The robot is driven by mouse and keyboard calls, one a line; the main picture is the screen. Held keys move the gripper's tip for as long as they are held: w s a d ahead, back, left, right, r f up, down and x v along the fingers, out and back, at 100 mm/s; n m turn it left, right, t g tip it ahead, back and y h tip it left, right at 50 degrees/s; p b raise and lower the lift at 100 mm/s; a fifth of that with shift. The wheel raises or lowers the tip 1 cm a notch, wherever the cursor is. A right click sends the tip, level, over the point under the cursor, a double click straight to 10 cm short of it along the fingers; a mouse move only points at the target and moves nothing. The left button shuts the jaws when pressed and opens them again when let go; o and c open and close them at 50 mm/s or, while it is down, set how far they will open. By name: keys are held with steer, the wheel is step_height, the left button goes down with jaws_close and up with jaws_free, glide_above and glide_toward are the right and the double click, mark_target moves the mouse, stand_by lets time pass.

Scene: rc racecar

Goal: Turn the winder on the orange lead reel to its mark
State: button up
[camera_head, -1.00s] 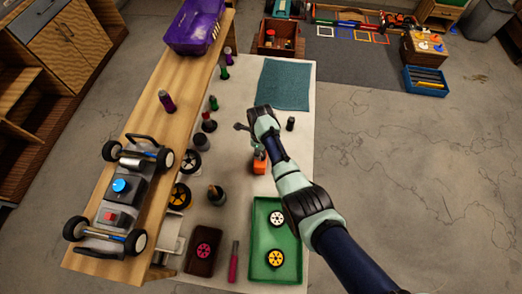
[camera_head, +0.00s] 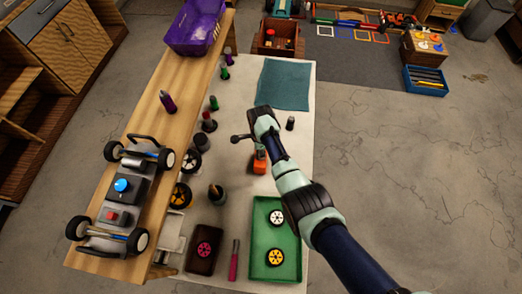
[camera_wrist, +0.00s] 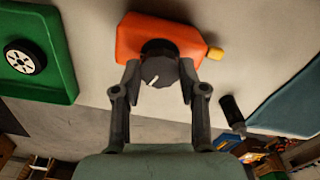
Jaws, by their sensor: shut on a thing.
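The orange lead reel (camera_wrist: 135,38) fills the upper middle of the wrist view, with a small yellow piece (camera_wrist: 215,53) sticking out at its right. Its round dark winder (camera_wrist: 157,72) carries a short white line that points down and left. My gripper (camera_wrist: 159,80) is shut on the winder, one finger on each side. In the head view the reel (camera_head: 259,167) stands on the pale worktop, partly hidden by my arm, and the fingers cannot be made out. I cannot make out the mark on the reel.
A green tray (camera_head: 256,268) with wheels lies below the reel in the head view. A teal mat (camera_head: 285,84) lies above it. A dark bottle (camera_head: 290,123) stands to the right, and several bottles and wheels stand to the left.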

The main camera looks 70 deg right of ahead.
steer(key=n, duration=0.3)
steer(key=shift+n, duration=0.4)
steer(key=shift+n, duration=1.7)
steer(key=n, duration=0.3)
steer(key=shift+p, duration=0.35)
steer(key=o, duration=1.1)
steer(key=shift+c, duration=0.2)
